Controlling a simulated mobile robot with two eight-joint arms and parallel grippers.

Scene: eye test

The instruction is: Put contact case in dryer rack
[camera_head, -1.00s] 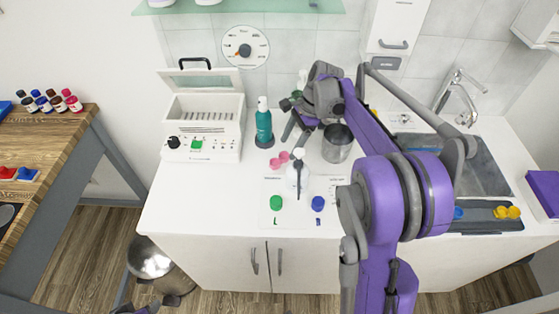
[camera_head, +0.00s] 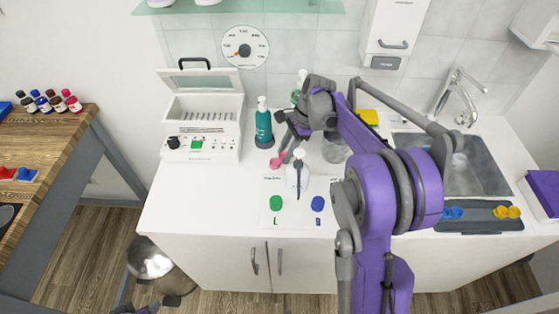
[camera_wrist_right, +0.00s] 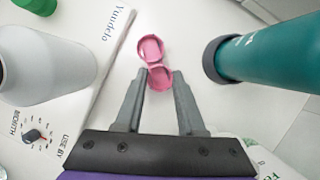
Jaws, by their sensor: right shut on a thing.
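The pink contact case (camera_wrist_right: 150,50), with two round wells, lies on the white counter in the right wrist view. It also shows in the head view (camera_head: 276,162). My right gripper (camera_wrist_right: 161,74) is shut on its near well; the far well sticks out beyond the fingertips. In the head view this gripper (camera_head: 285,150) is low over the counter. The dryer rack appears to be the white box (camera_head: 214,150) with a raised lid and a slotted inside, at the back left. A part of my left arm (camera_head: 138,309) shows at the bottom edge; its fingers cannot be made out.
A teal bottle (camera_head: 264,124) stands between the box and my right gripper. A grey tray (camera_head: 480,226) lies right. The front-left counter is clear.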

